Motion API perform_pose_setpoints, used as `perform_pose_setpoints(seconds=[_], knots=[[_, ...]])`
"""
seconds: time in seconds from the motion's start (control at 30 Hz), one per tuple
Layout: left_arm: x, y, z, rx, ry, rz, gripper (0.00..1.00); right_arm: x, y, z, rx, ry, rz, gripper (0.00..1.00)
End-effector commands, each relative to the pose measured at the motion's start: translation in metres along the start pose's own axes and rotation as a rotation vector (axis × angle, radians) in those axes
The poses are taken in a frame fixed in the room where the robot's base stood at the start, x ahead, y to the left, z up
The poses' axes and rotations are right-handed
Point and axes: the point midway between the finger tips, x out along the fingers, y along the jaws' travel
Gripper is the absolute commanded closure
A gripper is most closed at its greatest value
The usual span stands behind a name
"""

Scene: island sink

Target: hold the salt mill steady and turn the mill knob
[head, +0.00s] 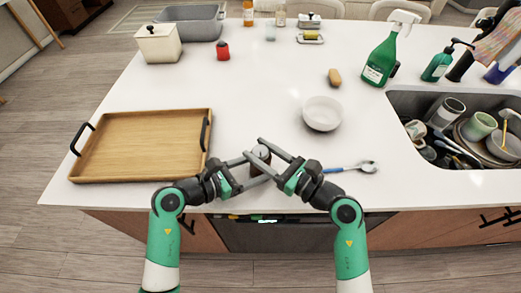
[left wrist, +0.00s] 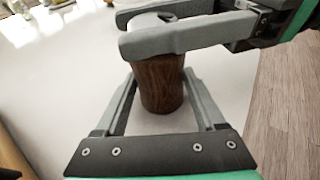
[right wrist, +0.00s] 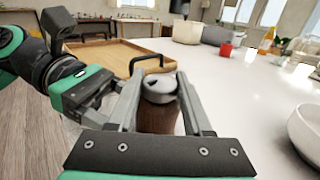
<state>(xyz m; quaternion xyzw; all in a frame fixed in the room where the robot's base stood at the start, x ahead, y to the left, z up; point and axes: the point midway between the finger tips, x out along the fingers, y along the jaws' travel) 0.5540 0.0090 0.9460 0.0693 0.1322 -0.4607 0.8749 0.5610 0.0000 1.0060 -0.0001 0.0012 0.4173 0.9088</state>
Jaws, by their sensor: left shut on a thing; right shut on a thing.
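The salt mill stands upright near the counter's front edge, with a dark brown wooden body (left wrist: 160,85) and a grey metal knob (right wrist: 159,88) on top. My left gripper (head: 250,170) is shut on the wooden body; its fingers lie along both sides of it in the left wrist view. My right gripper (head: 268,150) is shut on the knob, above the left fingers, and the two grippers cross at the mill. In the head view the fingers hide much of the mill.
A wooden tray (head: 143,112) lies to the left and a spoon (head: 350,167) to the right. A white bowl (head: 322,113) stands behind the spoon. The sink (head: 402,101) with dishes is at far right. The counter behind the mill is clear.

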Motion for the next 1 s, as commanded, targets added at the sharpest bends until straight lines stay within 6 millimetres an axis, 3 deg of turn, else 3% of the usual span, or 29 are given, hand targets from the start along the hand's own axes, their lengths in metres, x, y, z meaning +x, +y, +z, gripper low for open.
perform_pose_setpoints(seconds=[0.4, 0.9, 0.93, 1.0], knots=[[0.0003, -0.0009, -0.0006, 0.001, 0.001, -0.003, 0.6, 0.0003, 0.0012, -0.0037, 0.002, 0.008, -0.313, 1.0], [0.0003, -0.0009, -0.0004, 0.0, 0.0, -0.003, 0.6, -0.001, -0.0001, -0.0027, 0.001, 0.003, -0.379, 1.0], [0.0003, -0.0008, -0.0004, 0.0, 0.0, -0.003, 0.6, -0.001, -0.0001, -0.0027, 0.001, 0.003, -0.379, 0.46], [0.0003, -0.0008, -0.0004, 0.0, 0.0, -0.003, 0.6, -0.0011, -0.0002, -0.0024, 0.001, 0.002, -0.379, 0.34]])
